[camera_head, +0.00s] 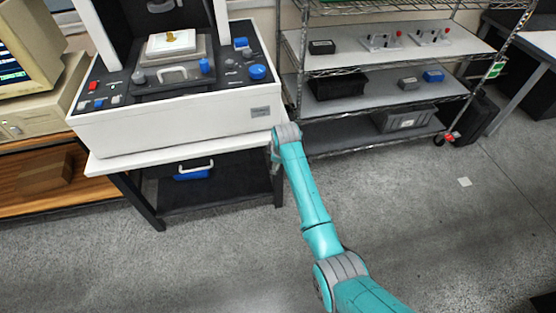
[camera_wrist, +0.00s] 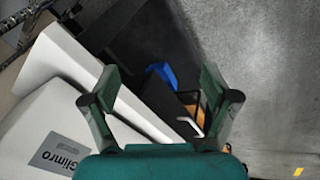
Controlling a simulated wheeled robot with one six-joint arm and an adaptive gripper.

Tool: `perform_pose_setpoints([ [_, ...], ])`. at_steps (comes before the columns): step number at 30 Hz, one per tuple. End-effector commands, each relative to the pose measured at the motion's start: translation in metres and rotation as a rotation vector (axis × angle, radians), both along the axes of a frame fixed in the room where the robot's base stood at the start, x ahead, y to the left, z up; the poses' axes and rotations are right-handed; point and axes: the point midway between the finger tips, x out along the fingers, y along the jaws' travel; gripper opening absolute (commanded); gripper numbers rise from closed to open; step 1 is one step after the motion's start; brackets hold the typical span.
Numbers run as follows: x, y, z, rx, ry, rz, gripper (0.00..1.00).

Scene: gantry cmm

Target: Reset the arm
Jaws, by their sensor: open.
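My gripper (camera_wrist: 155,90) shows in the wrist view with its two fingers spread wide apart and nothing between them. In the head view my teal arm reaches from the bottom right up toward the front right corner of the white measuring machine (camera_head: 180,128), and its end hides the gripper there. In the wrist view the machine's white housing (camera_wrist: 45,110) with its label fills the left side, close to the left finger. Below and between the fingers a dark lower shelf shows, with a blue thing (camera_wrist: 162,75) and a white handle (camera_wrist: 190,126).
A wire shelf rack (camera_head: 390,85) with boxes and fixtures stands right of the machine, close to my arm's end. A computer monitor (camera_head: 28,45) is at the left. A dark stand (camera_head: 150,207) carries the machine. The grey floor (camera_head: 440,230) at the right is mostly clear.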

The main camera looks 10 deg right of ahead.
Motion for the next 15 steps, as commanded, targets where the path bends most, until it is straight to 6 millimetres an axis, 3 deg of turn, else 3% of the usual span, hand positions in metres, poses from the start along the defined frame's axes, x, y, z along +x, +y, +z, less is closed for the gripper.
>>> perform_pose_setpoints([
  [15, -0.0058, -0.0005, -0.0071, 0.003, -0.003, -0.007, 0.86],
])
